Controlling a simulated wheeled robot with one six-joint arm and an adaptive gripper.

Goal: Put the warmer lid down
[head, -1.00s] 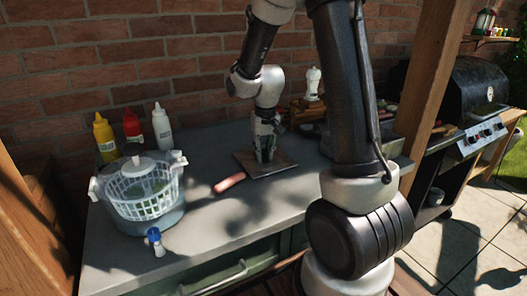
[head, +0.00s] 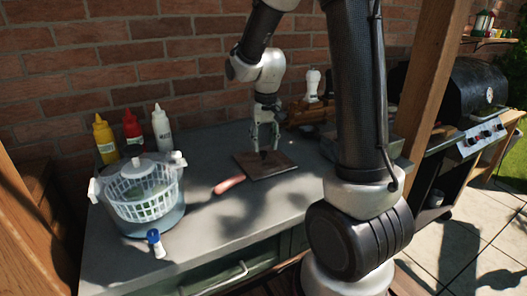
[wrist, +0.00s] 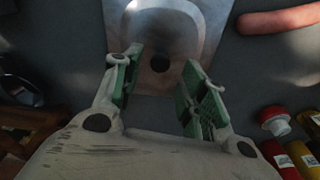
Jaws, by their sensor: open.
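The warmer lid (head: 281,171) is a flat, dark, square-looking plate lying on the grey counter by the brick wall. In the wrist view the lid (wrist: 197,28) looks metallic, with a raised rim and a round black knob (wrist: 160,63). My gripper (head: 263,146) is above the lid, pointing down. In the wrist view my gripper (wrist: 161,66) has its green-padded fingers apart, with the knob showing in the gap between them. Nothing is held. What lies under the lid is hidden.
A sausage (head: 229,185) lies just left of the lid. A salad spinner (head: 145,190) and a blue-capped shaker (head: 156,243) stand further left. Yellow (head: 105,140), red (head: 133,132) and white (head: 161,130) bottles stand by the wall. The counter's front middle (head: 240,218) is clear.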

